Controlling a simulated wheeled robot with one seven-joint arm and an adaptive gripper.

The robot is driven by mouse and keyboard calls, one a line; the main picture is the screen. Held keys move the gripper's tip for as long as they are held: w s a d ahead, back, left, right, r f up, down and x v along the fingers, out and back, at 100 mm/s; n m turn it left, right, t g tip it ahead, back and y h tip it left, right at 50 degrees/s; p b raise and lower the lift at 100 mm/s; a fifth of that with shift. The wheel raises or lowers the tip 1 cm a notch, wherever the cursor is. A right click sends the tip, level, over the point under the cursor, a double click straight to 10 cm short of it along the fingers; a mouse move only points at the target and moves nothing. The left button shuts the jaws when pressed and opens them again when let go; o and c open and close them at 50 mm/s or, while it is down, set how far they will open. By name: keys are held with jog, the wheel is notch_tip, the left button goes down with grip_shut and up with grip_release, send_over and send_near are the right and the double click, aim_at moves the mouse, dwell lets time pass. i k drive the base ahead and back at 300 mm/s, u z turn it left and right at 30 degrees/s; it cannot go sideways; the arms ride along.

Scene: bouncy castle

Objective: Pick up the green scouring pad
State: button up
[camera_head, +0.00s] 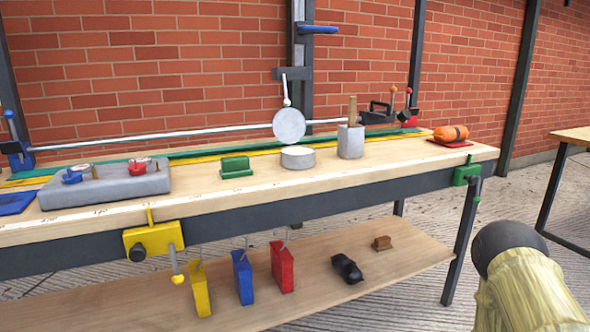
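The green scouring pad (236,167) looks like a small green block with a raised top part. It sits on the wooden workbench top (215,200), near the middle of its length and close to the front edge. Nothing covers it. My gripper is not clearly seen in this view, so its distance from the pad and its state do not show.
Left of the pad is a grey block (105,187) with red and blue parts. Right are a round metal tin (298,157), a grey cup (351,142) and an orange roll (450,133). A yellow clamp (153,240) grips the front edge. The lower shelf (330,285) holds several items.

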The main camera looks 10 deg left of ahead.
aim_at(238, 166)
jog(key=z, duration=1.2)
jog(key=k, duration=1.25)
jog(key=u, duration=1.7)
jog(key=i, duration=1)
jog(key=u, duration=0.05)
